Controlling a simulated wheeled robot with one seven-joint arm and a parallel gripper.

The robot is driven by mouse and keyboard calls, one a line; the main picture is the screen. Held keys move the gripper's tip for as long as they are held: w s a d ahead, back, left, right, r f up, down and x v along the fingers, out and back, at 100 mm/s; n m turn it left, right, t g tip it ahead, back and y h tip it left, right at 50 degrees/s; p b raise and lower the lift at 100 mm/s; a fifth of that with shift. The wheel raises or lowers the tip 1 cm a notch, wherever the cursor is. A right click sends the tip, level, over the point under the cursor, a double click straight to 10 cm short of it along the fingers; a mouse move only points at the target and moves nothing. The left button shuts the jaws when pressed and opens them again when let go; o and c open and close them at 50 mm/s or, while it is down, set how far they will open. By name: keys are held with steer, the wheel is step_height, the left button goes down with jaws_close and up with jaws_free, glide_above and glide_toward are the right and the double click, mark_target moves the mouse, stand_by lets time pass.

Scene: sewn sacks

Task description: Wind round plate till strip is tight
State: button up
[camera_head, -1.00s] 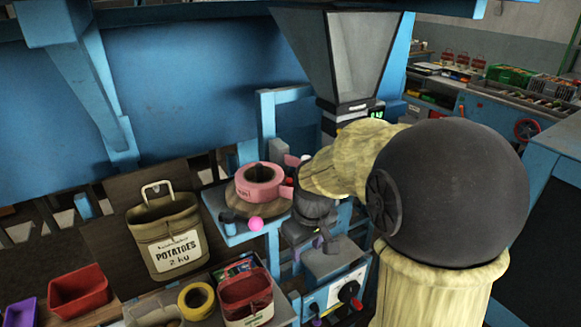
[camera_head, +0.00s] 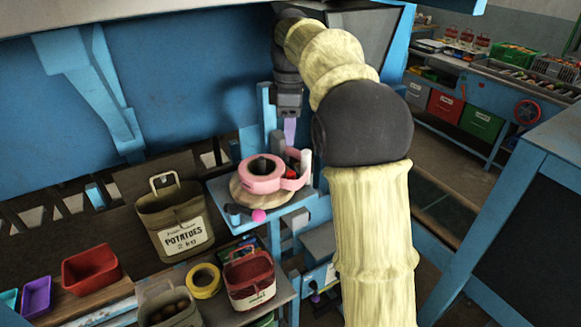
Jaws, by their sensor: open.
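The round plate (camera_head: 243,197) is a tan disc on a small blue stand, with a pink ball knob (camera_head: 258,215) at its front edge. A pink strip (camera_head: 262,186) lies coiled on the plate as a thick ring around a dark hub. My gripper (camera_head: 290,132) hangs pointing down behind and above the plate's right side, apart from the knob. It is open, with purple fingers, and nothing shows in it.
A potato sack (camera_head: 183,238) stands left of the stand. The grey hopper (camera_head: 370,32) is behind my arm. The space just above the knob is clear.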

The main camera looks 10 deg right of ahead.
mark_target(291, 172)
steer(key=shift+f, duration=0.1)
step_height(291, 172, down, 12)
steer(key=shift+r+p, duration=0.1)
steer(key=shift+p, duration=0.55)
jaws_close()
